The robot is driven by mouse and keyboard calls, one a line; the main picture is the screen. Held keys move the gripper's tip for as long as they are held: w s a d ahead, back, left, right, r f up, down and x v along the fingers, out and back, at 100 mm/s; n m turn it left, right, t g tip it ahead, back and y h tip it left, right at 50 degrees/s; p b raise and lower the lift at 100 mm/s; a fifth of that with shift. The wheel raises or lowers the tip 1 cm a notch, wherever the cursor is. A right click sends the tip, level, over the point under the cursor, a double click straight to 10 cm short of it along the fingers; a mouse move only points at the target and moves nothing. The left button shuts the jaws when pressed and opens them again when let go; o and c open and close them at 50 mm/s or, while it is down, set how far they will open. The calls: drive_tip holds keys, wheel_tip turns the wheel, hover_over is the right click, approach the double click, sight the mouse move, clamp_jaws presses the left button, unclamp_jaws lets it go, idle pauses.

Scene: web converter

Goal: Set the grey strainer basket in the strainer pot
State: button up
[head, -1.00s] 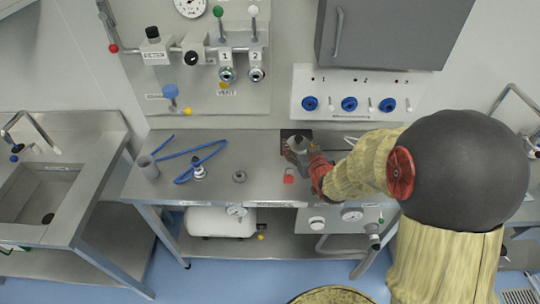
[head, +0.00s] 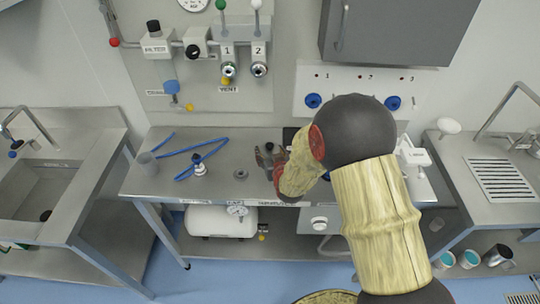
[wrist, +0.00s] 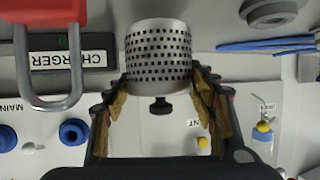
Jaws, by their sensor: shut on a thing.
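The grey strainer basket (wrist: 158,50), a perforated metal cylinder with a dark knob at one end, is between the fingers of my gripper (wrist: 160,92) in the wrist view. The gripper is shut on it. In the head view my gripper (head: 269,156) is over the middle of the steel bench, and the basket is mostly hidden among the fingers. A grey open cup (head: 147,164) stands at the bench's left end, and a low grey ring-like part (head: 240,174) sits left of my gripper. I cannot tell which is the strainer pot.
A red padlock (wrist: 45,45) and charger label (wrist: 68,60) show in the wrist view. Valves (head: 229,69) line the wall behind. Bare bench lies along the front left.

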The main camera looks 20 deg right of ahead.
drive_tip(key=shift+f, duration=0.6)
drive_tip(key=shift+f, duration=0.1)
drive_tip(key=o, duration=0.8)
drive_tip(key=shift+f, duration=0.1)
drive_tip(key=shift+c, duration=0.2)
drive_tip(key=o, duration=0.5)
drive_tip(key=shift+c, duration=0.2)
